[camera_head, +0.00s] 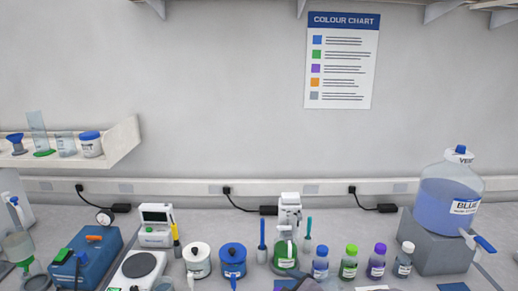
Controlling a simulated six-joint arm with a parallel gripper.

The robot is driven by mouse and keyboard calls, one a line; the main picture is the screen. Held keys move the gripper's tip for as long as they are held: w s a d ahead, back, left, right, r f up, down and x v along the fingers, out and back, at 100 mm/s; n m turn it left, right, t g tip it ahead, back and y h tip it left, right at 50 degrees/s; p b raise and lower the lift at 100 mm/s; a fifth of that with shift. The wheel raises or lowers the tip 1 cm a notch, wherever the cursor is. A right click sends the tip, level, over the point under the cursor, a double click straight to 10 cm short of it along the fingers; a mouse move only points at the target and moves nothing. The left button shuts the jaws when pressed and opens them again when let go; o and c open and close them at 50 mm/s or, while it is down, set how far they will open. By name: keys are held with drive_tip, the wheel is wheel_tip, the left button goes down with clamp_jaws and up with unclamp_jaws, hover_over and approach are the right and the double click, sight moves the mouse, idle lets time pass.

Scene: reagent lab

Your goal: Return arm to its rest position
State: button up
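My gripper cannot be made out in the head view, and no fingers show. A dark grey shape (308,284) is cut off by the bottom edge, just in front of a flask of green liquid (285,262). I cannot tell whether it is part of my arm. Nothing is seen being held.
The bench carries a blue box (88,262), a hotplate (140,264), a white pot (197,262), a blue pot (232,262), several capped bottles (348,266) and a large blue carboy (447,197) on a grey block (432,246). A shelf (118,146) juts out at left.

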drive_tip(key=s+d+f+m+g+h+b, duration=0.1)
drive_tip(key=s+d+f+m+g, duration=0.1)
drive_tip(key=s, duration=0.3)
drive_tip(key=s+d+f+m+g+h+b, duration=0.1)
drive_tip(key=s+d+f+m+g, duration=0.1)
drive_tip(key=s+d+f, duration=0.2)
drive_tip(key=s+d+f+m+g+h+b, duration=0.1)
drive_tip(key=s+d+f+m+g+h, duration=0.1)
drive_tip(key=s, duration=0.4)
drive_tip(key=shift+d+f+m+g+b, duration=0.25)
drive_tip(key=shift+d+f, duration=0.1)
drive_tip(key=shift+f, duration=0.25)
drive_tip(key=shift+d+f+m+g+b, duration=0.15)
drive_tip(key=shift+d+f+m, duration=0.15)
drive_tip(key=shift+f, duration=0.25)
drive_tip(key=s+f+m+g+b, duration=0.1)
drive_tip(key=s+m+g, duration=0.2)
drive_tip(key=s, duration=0.4)
drive_tip(key=shift+s+d+f, duration=0.3)
drive_tip(key=shift+s+d, duration=0.05)
drive_tip(key=shift+d, duration=0.05)
